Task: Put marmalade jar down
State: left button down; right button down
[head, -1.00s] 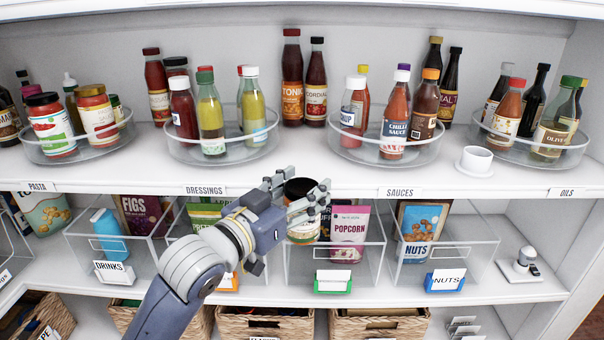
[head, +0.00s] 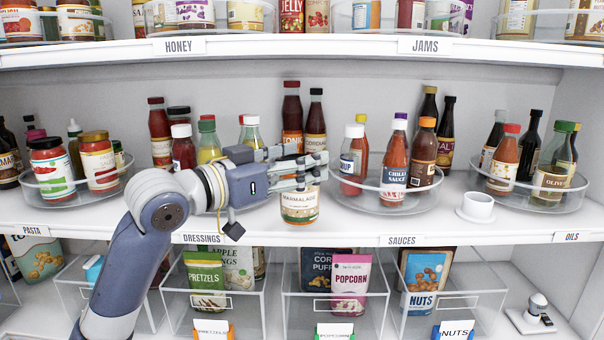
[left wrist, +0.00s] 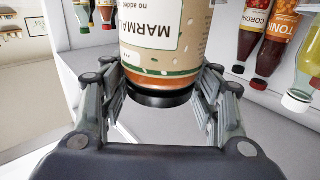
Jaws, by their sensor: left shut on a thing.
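The marmalade jar (head: 300,207) has a pale label and orange contents. My left gripper (head: 298,170) is shut on its upper part and holds it upright in front of the middle shelf, between the dressings and sauces turntables. The jar also shows in the left wrist view (left wrist: 165,45), upside down in the picture, with its dark lid between the two fingers. I cannot tell whether its base touches the shelf. The jams label (head: 418,45) and honey label (head: 178,46) are on the upper shelf edge. My right gripper does not show.
The sauces turntable (head: 395,205) with bottles stands just right of the jar. Two tall bottles, one of them tonic (head: 291,118), stand behind it. The upper shelf edge (head: 310,52) runs above. Clear bins stand below.

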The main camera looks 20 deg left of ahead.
pick_arm(q)
jog(key=w+a+f+p, duration=0.2)
jog(key=w+f+p, duration=0.1)
jog(key=w, duration=0.6)
jog(key=shift+w+a+f, duration=0.2)
jog(key=shift+w+f, duration=0.05)
jog(key=shift+f, duration=0.35)
jog(key=shift+f, duration=0.1)
jog(key=c, duration=0.6)
grip_release()
jog(key=shift+f, duration=0.1)
jog(key=shift+o, duration=0.2)
jog(key=shift+s, duration=0.1)
